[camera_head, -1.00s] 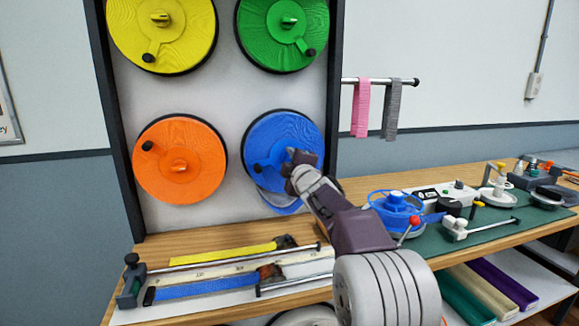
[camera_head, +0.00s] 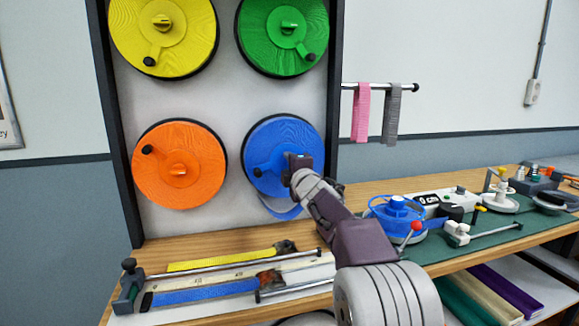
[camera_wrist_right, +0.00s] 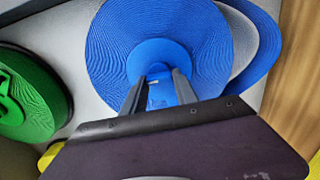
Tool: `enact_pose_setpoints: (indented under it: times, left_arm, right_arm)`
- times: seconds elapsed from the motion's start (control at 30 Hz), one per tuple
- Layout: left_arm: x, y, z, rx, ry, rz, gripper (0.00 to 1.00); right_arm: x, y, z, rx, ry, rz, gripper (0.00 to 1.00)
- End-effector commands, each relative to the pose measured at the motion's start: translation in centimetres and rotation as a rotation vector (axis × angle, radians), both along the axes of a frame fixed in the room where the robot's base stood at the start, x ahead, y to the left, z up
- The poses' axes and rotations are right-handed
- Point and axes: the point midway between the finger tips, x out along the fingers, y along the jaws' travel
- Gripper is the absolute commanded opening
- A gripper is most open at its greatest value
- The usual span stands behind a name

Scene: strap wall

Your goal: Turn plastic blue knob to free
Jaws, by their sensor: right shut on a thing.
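The blue reel (camera_head: 262,135) is mounted at the lower right of the framed wall panel. A loose loop of its blue strap (camera_head: 284,213) hangs below it. In the right wrist view, the blue reel (camera_wrist_right: 108,45) fills the upper middle, with the blue knob (camera_wrist_right: 159,95) at its hub. My right gripper (camera_head: 297,160) reaches the hub from the front and hides the knob in the head view. In the right wrist view, the fingers (camera_wrist_right: 157,86) stand on both sides of the knob, shut on it. My left gripper is out of view.
Yellow (camera_head: 163,35), green (camera_head: 283,32) and orange (camera_head: 180,165) reels share the panel. Pink (camera_head: 361,112) and grey (camera_head: 391,115) straps hang from a rod at right. The wooden bench (camera_head: 215,250) below holds straps, rods and small devices.

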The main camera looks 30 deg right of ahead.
Motion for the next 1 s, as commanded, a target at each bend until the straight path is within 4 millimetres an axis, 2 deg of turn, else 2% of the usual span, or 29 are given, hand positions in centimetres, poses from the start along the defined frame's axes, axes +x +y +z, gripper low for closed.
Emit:
enact_pose_setpoints:
  times: [0.1, 0.13, 0.2, 0.57, 0.67, 0.9, 1.0]
  left_arm:
    - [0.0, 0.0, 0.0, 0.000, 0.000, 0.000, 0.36]
    - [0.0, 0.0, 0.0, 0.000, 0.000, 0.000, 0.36]
    - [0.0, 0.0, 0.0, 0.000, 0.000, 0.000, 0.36]
    - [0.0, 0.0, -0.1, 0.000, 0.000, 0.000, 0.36]
    - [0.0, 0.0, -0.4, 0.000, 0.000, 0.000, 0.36]
    - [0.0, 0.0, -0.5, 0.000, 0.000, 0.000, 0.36]
    - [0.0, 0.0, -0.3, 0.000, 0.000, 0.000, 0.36]
  right_arm:
    - [0.0, 0.0, -0.1, -0.002, 0.003, 0.000, 0.00]
    - [0.0, 0.0, -0.1, -0.002, 0.003, 0.000, 0.37]
    - [0.0, 0.0, -0.1, -0.001, 0.002, 0.000, 0.56]
    - [-0.4, 0.1, 0.0, -0.001, 0.000, 0.000, 0.56]
    - [-1.7, 0.4, -0.1, -0.001, 0.000, 0.000, 0.56]
    - [-6.6, 1.6, 0.1, -0.001, -0.001, -0.001, 0.56]
    - [-8.0, 1.9, 0.1, -0.001, 0.000, -0.001, 0.56]
